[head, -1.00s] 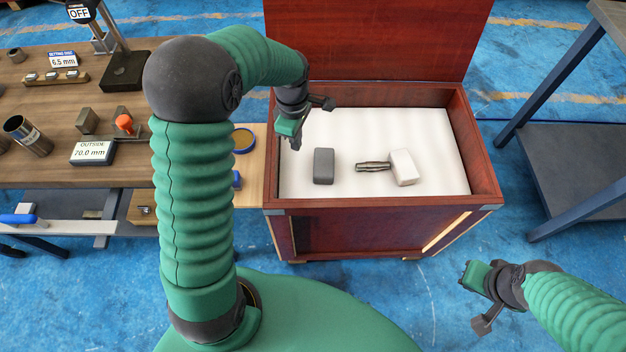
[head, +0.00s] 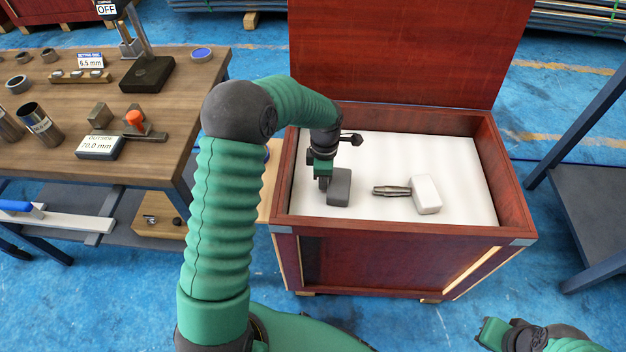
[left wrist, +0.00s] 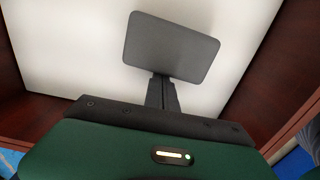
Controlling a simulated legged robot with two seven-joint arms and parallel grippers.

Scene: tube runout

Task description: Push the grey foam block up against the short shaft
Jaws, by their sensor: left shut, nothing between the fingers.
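The grey foam block (head: 340,188) lies on the white bed of the open wooden crate, left of the short shaft (head: 392,191). A clear gap separates block and shaft. A white block (head: 426,194) stands at the shaft's right end. My left gripper (head: 324,186) is shut and empty, pointing down at the grey block's left side. In the left wrist view its fingers (left wrist: 162,92) reach the edge of the grey block (left wrist: 172,46); I cannot tell if they touch. My right gripper (head: 492,335) is at the bottom right, outside the crate, partly cut off.
The crate's wooden rim (head: 515,190) surrounds the white bed (head: 460,160), and its raised lid (head: 400,50) stands behind. A workbench (head: 60,70) with rings, gauges and labels is at left. A dark shelf stand (head: 590,200) is at right.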

